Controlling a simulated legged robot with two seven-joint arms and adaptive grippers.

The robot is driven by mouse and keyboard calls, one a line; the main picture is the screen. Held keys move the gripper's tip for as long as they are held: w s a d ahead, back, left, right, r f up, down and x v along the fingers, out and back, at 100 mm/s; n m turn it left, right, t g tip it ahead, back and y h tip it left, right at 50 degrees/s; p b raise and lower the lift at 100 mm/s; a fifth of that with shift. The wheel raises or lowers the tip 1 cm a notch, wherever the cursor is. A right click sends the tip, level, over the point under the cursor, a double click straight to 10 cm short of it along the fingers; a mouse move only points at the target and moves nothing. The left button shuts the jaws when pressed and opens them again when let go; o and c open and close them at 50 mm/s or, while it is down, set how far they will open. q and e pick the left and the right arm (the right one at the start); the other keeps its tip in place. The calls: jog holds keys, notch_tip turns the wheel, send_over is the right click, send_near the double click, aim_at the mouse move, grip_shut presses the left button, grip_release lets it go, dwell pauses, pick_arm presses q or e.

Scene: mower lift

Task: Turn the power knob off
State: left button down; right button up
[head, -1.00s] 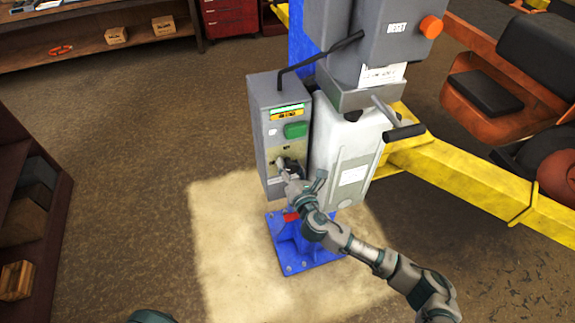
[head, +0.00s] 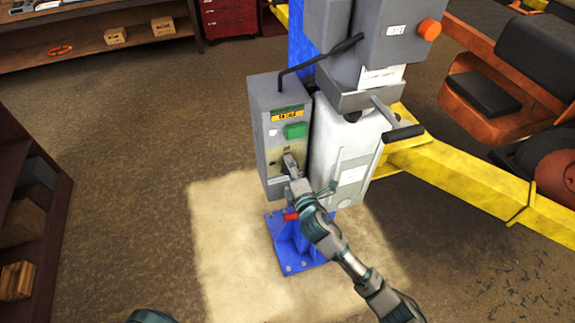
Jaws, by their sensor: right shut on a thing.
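The grey control box (head: 259,125) stands on the blue lift post, with a green button (head: 295,131) and a yellow label (head: 287,116) on its front. A dark strip sits above the label. My right gripper (head: 288,160) is at the lower front of the box, shut on the power knob. The fingers hide most of the knob, so its angle cannot be read. My right arm comes up from the lower right.
A white tank-like unit (head: 333,145) stands right beside the box, with a black-gripped handle (head: 403,133) sticking out. A yellow lift arm (head: 470,185) runs right. The floor to the left is clear.

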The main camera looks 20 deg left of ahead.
jog(key=shift+d+f+m, duration=0.15)
jog(key=shift+f+m, duration=0.3)
jog(key=shift+m, duration=0.25)
jog(key=shift+d+f, duration=0.1)
jog(key=o, duration=0.9)
jog(key=shift+o, duration=1.2)
jog(key=shift+d+r, duration=0.2)
jog(key=shift+r, duration=0.05)
